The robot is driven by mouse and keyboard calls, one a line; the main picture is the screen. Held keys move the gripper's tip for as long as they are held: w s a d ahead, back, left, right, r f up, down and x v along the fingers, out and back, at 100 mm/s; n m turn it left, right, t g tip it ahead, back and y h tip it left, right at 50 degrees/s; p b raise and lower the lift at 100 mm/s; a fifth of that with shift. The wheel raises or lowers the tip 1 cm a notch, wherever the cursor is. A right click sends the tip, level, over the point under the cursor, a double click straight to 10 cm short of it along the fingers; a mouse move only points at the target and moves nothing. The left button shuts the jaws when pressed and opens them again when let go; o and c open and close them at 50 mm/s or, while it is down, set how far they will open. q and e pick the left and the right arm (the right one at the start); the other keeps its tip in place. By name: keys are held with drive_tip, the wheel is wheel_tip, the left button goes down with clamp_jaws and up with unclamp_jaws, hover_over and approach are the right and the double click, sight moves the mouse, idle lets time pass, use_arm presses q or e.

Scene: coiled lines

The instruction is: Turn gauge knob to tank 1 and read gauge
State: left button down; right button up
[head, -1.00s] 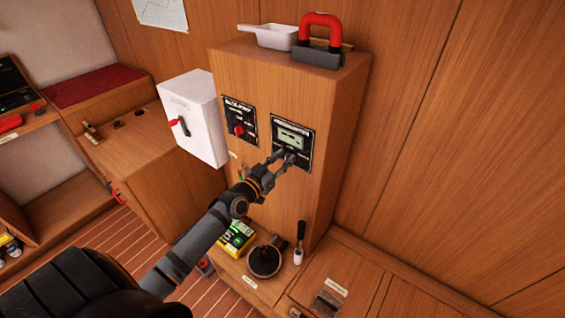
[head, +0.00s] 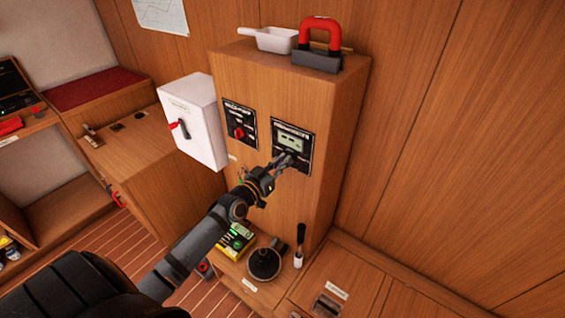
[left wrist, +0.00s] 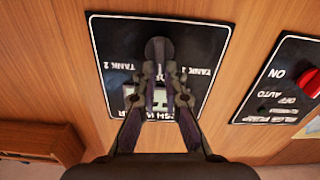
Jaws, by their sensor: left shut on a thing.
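The gauge panel (head: 292,143) is a black plate on the front of the wooden cabinet, with a pale display (head: 291,140) in its upper part. In the left wrist view the panel (left wrist: 112,38) appears upside down, with TANK 2 at left and TANK 1 at right of the dark gauge knob (left wrist: 158,48). My left gripper (head: 284,160) is shut on the knob; its fingers (left wrist: 160,72) flank it in the wrist view. The fingers partly cover the display, and I cannot read its value or the knob's pointer. My right gripper is not in view.
A panel with a red knob (head: 239,132) is left of the gauge. A white box (head: 195,115) with a red-and-black handle juts out further left. A white scoop (head: 275,40) and a red-handled block (head: 318,55) sit on top. A yellow device (head: 236,240) stands below.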

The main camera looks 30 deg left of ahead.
use_arm(q)
drive_tip(key=shift+a+f+n+b, duration=0.1)
drive_tip(key=shift+a+n, duration=0.1)
drive_tip(key=shift+n, duration=1.05)
drive_tip(key=shift+a+f+n+b, duration=0.1)
drive_tip(key=shift+a+f+n, duration=0.05)
drive_tip(key=shift+n, duration=1.15)
drive_tip(key=shift+a+f+n+b, duration=0.1)
drive_tip(key=shift+a+n, duration=0.1)
drive_tip(key=shift+n, duration=1.05)
drive_tip(key=c, duration=1.4)
unclamp_jaws()
drive_tip(key=shift+c, duration=0.2)
